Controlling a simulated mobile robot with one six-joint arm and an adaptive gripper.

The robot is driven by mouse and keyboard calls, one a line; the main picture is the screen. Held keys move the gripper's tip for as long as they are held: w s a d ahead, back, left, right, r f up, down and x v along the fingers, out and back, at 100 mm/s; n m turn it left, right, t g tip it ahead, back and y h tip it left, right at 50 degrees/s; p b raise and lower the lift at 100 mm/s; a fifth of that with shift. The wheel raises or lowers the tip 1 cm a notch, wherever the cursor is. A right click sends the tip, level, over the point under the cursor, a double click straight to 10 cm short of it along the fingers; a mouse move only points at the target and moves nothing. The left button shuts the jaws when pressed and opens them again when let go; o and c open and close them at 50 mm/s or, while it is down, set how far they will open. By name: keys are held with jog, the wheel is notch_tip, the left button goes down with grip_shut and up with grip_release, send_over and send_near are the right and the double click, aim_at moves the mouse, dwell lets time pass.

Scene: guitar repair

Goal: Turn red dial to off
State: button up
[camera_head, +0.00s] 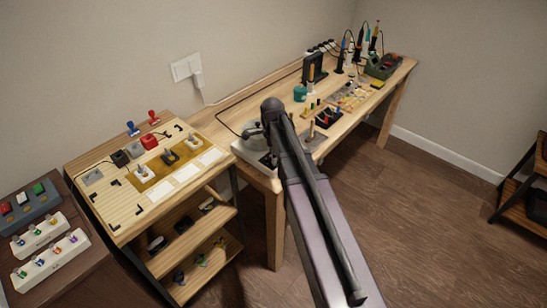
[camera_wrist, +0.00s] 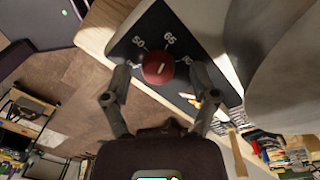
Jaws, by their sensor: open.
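The red dial (camera_wrist: 158,68) shows in the wrist view on a dark panel (camera_wrist: 140,40) with white numbers. I read 50 at its upper left and 65 above it; another mark at its right is unclear. A short white line on the dial points up towards about 65. My gripper (camera_wrist: 160,76) is open, with one fingertip on each side of the dial. Whether the fingertips touch it I cannot tell. In the head view my arm covers the dial and my gripper. A pale rounded device (camera_head: 252,150) shows beside the arm at the near end of the workbench.
The long workbench (camera_head: 230,112) holds tools, small bottles and soldering gear towards its far end. A lower wooden stand (camera_head: 150,212) with switches and small parts stands at its left. A darker table (camera_head: 75,262) with coloured blocks is at the far left.

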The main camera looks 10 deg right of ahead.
dwell(0.3)
grip_shut()
jog(key=shift+d, duration=0.1)
jog(key=shift+n, duration=0.5)
jog(key=n, duration=1)
jog(key=shift+n+h, duration=0.3)
jog(key=shift+n, duration=0.1)
jog(key=n, duration=0.6)
jog(key=shift+t, duration=0.4)
jog(key=n, duration=0.6)
